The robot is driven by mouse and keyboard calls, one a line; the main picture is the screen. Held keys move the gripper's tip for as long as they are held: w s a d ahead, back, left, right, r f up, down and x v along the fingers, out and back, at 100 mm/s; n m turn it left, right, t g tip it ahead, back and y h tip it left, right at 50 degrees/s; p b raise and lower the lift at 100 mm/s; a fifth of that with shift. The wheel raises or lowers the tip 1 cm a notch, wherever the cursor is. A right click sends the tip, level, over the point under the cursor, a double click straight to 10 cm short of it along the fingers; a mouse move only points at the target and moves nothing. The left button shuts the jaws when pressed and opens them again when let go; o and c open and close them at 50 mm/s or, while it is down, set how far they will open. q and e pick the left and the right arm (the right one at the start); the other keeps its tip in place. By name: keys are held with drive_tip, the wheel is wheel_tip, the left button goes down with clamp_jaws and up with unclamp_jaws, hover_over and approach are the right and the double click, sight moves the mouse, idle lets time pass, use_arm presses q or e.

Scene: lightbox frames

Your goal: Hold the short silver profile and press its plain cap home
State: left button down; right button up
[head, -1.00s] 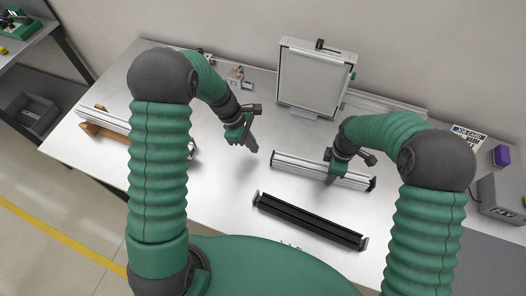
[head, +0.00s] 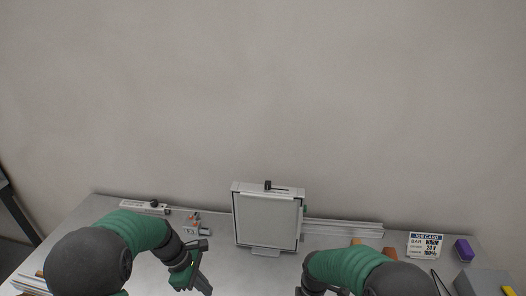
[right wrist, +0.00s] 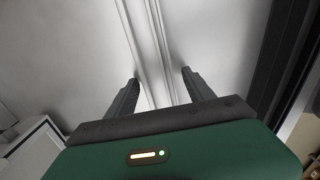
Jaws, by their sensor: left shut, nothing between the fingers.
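My left gripper (head: 204,286) is shut and empty at the bottom of the head view, above the table, left of the framed panel. My right gripper (right wrist: 160,92) shows in the right wrist view with its two dark fingers apart. The silver profile (right wrist: 148,45) runs up that picture between the fingers, with a visible gap at each finger. I cannot tell how far down the fingers reach beside it. In the head view the profile and the right fingers are below the frame. The plain cap does not show in either current view.
The framed panel (head: 268,220) stands at the table's back, with a long silver rail (head: 345,228) beside it. Small parts (head: 195,224) lie left. A job card (head: 425,245), purple block (head: 463,250) and grey box (head: 486,283) are right. A black profile (right wrist: 284,60) lies beside the silver one.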

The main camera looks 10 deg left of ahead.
wheel_tip(320, 180, up, 11)
use_arm(q)
drive_tip(key=s+d+r+m+t+y, duration=0.1)
drive_tip(key=s+d+m+y, duration=0.1)
drive_tip(key=s+m, duration=0.4)
drive_tip(key=s+d+r+m+t+y, duration=0.1)
drive_tip(key=s+r+m+y, duration=0.1)
drive_tip(key=s+m, duration=0.5)
drive_tip(key=shift+s+d+m, duration=0.15)
drive_tip(key=shift+d+m, duration=0.25)
drive_tip(key=shift+m, duration=2.6)
use_arm(e)
drive_tip(key=s+d+r+m+t, duration=0.2)
drive_tip(key=s+d+m, duration=1.1)
drive_tip(key=m, duration=0.5)
drive_tip(key=shift+s+d+m+t, duration=0.2)
drive_tip(key=shift+s+m+t, duration=0.15)
drive_tip(key=shift+s, duration=0.9)
